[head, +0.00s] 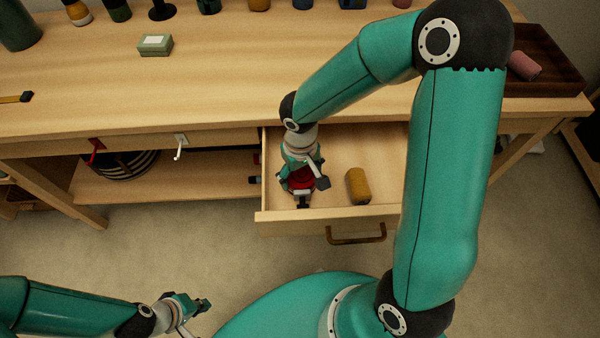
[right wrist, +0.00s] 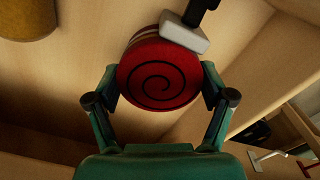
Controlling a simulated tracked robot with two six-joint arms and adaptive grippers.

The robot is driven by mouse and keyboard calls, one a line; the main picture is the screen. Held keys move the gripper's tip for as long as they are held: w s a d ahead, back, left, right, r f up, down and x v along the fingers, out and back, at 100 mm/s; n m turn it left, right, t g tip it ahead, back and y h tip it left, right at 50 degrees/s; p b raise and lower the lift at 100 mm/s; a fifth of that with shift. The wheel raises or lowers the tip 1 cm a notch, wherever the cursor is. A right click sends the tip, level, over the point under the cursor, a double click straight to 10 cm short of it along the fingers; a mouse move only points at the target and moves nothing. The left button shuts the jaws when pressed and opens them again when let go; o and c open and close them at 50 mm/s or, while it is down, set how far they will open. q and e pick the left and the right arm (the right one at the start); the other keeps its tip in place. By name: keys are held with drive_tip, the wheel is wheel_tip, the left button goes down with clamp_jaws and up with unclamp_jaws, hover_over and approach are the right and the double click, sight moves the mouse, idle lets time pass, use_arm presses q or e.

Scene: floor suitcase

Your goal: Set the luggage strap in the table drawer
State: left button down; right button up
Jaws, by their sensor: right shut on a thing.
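The luggage strap (right wrist: 158,82) is a red roll with a dark spiral on its face. My right gripper (head: 301,178) is shut on it, with one finger on each side of the roll in the right wrist view (right wrist: 162,95). The strap also shows in the head view (head: 299,182), partly covered by the gripper. It is inside the open table drawer (head: 385,212), in its left part; I cannot tell whether it touches the drawer floor. My left gripper (head: 195,312) is at the lower left, over the floor, open and empty, away from the table.
A mustard cylinder (head: 358,186) lies in the drawer, right of the strap. A pale block with a black handle (right wrist: 183,33) is close against the strap, towards the drawer front. Hooks (head: 180,146) hang left of the drawer. A green box (head: 155,45) stands on the tabletop.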

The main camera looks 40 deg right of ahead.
sight(300, 173)
drive_tip(key=shift+f, duration=0.15)
drive_tip(key=o, duration=1.2)
drive_tip(key=shift+c, duration=0.2)
drive_tip(key=shift+r, duration=0.35)
wheel_tip(300, 173, up, 12)
drive_tip(key=p, duration=0.2)
drive_tip(key=shift+f, duration=0.15)
drive_tip(key=shift+a, duration=0.1)
